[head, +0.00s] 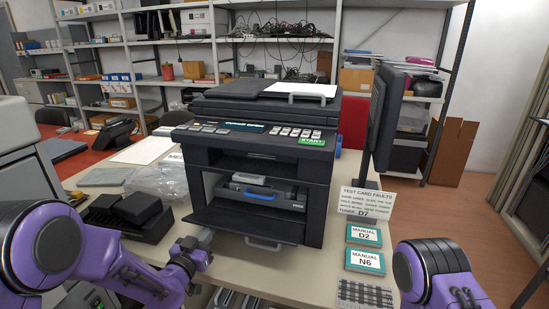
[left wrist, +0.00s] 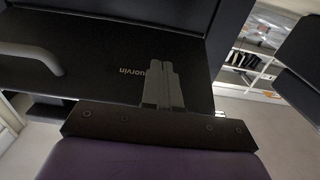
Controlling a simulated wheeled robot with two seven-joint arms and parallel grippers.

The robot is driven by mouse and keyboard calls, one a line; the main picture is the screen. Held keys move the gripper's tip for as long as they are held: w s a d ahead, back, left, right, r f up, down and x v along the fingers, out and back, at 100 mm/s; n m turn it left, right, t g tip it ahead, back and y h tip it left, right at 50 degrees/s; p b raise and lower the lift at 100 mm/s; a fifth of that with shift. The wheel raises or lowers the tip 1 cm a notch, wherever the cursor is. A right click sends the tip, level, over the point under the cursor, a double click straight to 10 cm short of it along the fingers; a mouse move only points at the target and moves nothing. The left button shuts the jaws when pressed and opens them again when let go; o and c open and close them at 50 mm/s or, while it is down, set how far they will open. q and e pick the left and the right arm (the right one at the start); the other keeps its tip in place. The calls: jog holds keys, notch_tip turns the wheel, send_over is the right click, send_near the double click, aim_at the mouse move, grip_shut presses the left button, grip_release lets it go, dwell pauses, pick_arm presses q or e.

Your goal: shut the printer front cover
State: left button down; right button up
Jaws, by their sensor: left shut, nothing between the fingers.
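The dark printer (head: 262,140) stands on the table in the middle of the head view. Its front cover (head: 240,222) is folded down and open, sticking out toward me, with a grey handle (head: 264,244) at its front edge. A cartridge with a blue handle (head: 260,194) shows inside the opening. My left gripper (head: 205,237) is at the cover's left front corner, shut and empty. In the left wrist view its closed fingers (left wrist: 163,86) lie against or just before the cover's dark face (left wrist: 105,75); I cannot tell whether they touch. My right gripper is out of view.
Black boxes (head: 128,217) and a clear plastic bag (head: 160,182) lie left of the printer. Table space before the cover is narrow.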

aim_at(212, 219)
pick_arm(q)
jog(key=shift+r, duration=0.1)
jog(key=shift+w+d+r+p, duration=0.1)
jog(key=shift+w+r+p, duration=0.15)
jog(key=shift+r+p, duration=0.25)
jog(key=shift+w+d+r+p, duration=0.1)
jog(key=shift+w+r+p, duration=0.2)
jog(key=shift+r, duration=0.35)
jog(key=shift+w+d+r+p, duration=0.2)
jog(key=shift+w+r+p, duration=0.15)
jog(key=shift+w+r, duration=0.15)
jog(key=shift+w+d+r+p, duration=0.15)
jog(key=shift+w+r+p, duration=0.25)
jog(key=shift+r, duration=0.15)
jog(key=shift+w, duration=0.1)
